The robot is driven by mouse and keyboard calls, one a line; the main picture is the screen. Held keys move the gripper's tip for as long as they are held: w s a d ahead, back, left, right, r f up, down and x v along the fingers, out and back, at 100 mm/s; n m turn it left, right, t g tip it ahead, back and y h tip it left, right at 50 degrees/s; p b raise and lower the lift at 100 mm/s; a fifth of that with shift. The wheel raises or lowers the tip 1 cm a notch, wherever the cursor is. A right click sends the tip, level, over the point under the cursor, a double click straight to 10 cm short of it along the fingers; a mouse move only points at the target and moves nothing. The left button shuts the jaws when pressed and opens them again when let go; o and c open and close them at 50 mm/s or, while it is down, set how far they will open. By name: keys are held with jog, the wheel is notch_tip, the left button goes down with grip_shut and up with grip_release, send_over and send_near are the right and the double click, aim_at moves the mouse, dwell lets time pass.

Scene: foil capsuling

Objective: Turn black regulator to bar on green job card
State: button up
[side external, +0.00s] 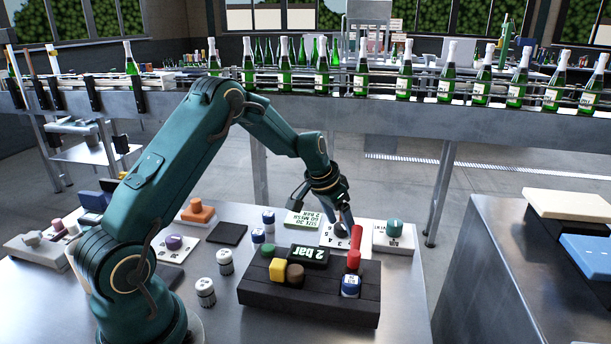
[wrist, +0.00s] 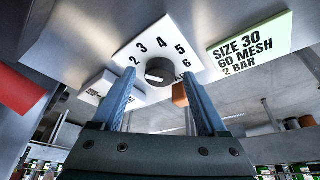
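The black regulator (wrist: 159,70) is a round dark knob on a white dial plate (wrist: 139,44) marked with numbers, 2 to 6 readable. A small pale mark shows on the knob's lower left; which number it points to is unclear. The green job card (wrist: 250,45) beside the dial reads SIZE 30, 60 MESH, 2 BAR; it also lies behind the rack in the side view (side external: 302,219). My gripper (wrist: 158,80) is open, its fingers apart on either side of the knob, with no clear contact. In the side view my gripper (side external: 341,212) points down over the dial plate (side external: 332,240).
A teal knob (side external: 394,228) stands on a plate to the right. White-and-black jars (side external: 205,292) stand left.

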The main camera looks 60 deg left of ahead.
grip_shut()
jog(key=shift+n, duration=0.7)
jog(key=shift+y, duration=0.3)
jog(key=shift+o, duration=0.3)
grip_release()
jog(key=shift+v, duration=2.6)
jog(key=shift+d, duration=0.1)
